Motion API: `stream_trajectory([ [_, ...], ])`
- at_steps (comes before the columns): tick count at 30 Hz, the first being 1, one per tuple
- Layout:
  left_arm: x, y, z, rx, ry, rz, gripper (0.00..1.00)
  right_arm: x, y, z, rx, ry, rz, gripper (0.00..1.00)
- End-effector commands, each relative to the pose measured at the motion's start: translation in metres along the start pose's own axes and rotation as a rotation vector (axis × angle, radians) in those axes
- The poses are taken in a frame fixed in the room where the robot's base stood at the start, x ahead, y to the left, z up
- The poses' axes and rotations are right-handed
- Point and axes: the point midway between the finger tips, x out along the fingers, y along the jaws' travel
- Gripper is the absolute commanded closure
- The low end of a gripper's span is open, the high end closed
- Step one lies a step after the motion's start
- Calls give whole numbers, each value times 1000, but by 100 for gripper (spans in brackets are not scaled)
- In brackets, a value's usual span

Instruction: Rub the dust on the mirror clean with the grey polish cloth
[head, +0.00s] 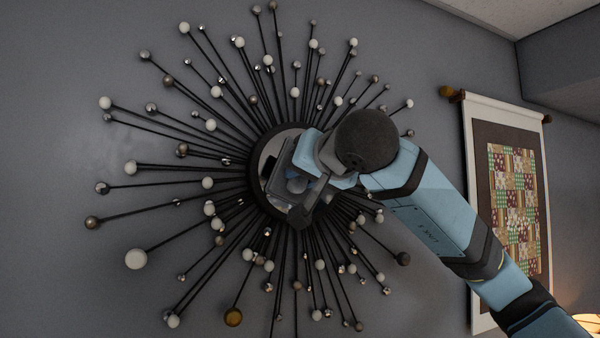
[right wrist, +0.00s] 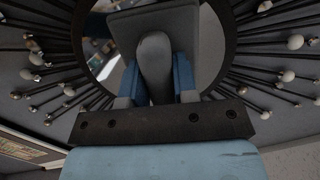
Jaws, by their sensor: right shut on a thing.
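The round mirror (head: 268,163) sits at the centre of a dark sunburst frame on the wall. My right gripper (head: 303,190) is in front of it and covers much of the glass. In the right wrist view, my right gripper (right wrist: 157,85) is shut on the rounded grip of the grey polish cloth (right wrist: 190,27), whose flat grey pad lies across the mirror (right wrist: 211,50). I cannot tell whether the pad touches the glass. I cannot make out dust on the visible glass. My left gripper is not in view.
Thin dark spokes tipped with white, brown and silvery balls (head: 136,259) stick out all round the mirror. A patchwork quilt hanging (head: 516,205) is on the wall at the right. A lit lamp (head: 588,322) shows at the lower right corner. The wall at far left is bare.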

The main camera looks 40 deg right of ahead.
Motion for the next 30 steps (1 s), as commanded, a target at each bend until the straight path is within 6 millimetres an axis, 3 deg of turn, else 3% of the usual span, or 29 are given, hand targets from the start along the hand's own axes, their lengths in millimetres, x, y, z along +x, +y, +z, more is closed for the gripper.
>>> stream_trajectory([
  [7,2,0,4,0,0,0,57,1,22,-9,2,2,4,100],
  [20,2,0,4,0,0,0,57,1,26,-11,1,0,2,100],
  [30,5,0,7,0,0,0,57,-1,50,-19,3,0,5,100],
])
